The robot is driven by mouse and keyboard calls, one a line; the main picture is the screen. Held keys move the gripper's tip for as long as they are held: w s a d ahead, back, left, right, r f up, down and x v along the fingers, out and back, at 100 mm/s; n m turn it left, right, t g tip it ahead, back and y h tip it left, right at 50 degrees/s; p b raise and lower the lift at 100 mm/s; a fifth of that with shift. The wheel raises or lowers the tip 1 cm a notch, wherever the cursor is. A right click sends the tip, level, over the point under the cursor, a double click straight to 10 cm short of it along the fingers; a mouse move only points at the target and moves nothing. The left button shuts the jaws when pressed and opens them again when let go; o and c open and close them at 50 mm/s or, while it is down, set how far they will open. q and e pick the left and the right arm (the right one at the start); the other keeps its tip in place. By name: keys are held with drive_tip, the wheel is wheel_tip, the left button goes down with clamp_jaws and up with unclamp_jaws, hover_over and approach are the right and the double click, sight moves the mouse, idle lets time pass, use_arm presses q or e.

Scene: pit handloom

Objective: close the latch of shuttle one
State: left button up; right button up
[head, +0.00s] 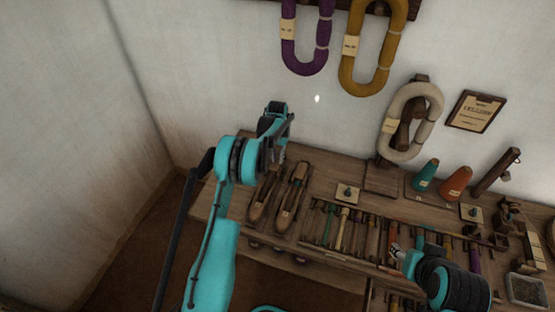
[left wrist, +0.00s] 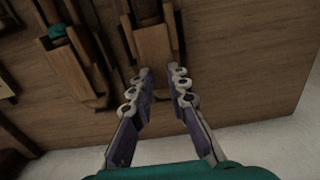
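Two long wooden shuttles lie side by side on the bench, the left shuttle (head: 259,207) and the right shuttle (head: 288,205). No label shows which is shuttle one. My left gripper (head: 281,153) is over the far end of the left shuttle. In the left wrist view my left gripper (left wrist: 161,78) is open, its fingertips apart near the end of one shuttle (left wrist: 152,42), with nothing held between them. The other shuttle (left wrist: 72,62), with a teal piece in it, lies to the left there. The latches are not clear. My right gripper (head: 396,252) is small and partly hidden; its opening is unclear.
A rack of several coloured bobbins (head: 345,228) lies right of the shuttles. A small card stand (head: 347,193) is behind it. Teal (head: 426,174) and orange (head: 456,182) cones stand further right. Yarn hanks (head: 372,45) hang on the wall. The bench (head: 228,200) is bare at its left end.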

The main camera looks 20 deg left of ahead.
use_arm(q)
wheel_tip(320, 180, up, 11)
idle(0.3)
idle(0.4)
drive_tip(key=s+d+r+t, duration=0.2)
drive_tip(key=s+d+r, duration=0.2)
drive_tip(key=s+r, duration=0.45)
drive_tip(key=s+d+r+t, duration=0.1)
drive_tip(key=s+d+r, duration=0.2)
drive_tip(key=s+r, duration=0.5)
drive_tip(key=s+d+f+t, duration=0.1)
drive_tip(key=s+d+t, duration=0.1)
drive_tip(key=s, duration=0.8)
drive_tip(key=s+d+f+t, duration=0.1)
drive_tip(key=s+d+t, duration=0.1)
drive_tip(key=s, duration=0.9)
drive_tip(key=shift+d+f, duration=0.15)
drive_tip(key=shift+d, duration=0.2)
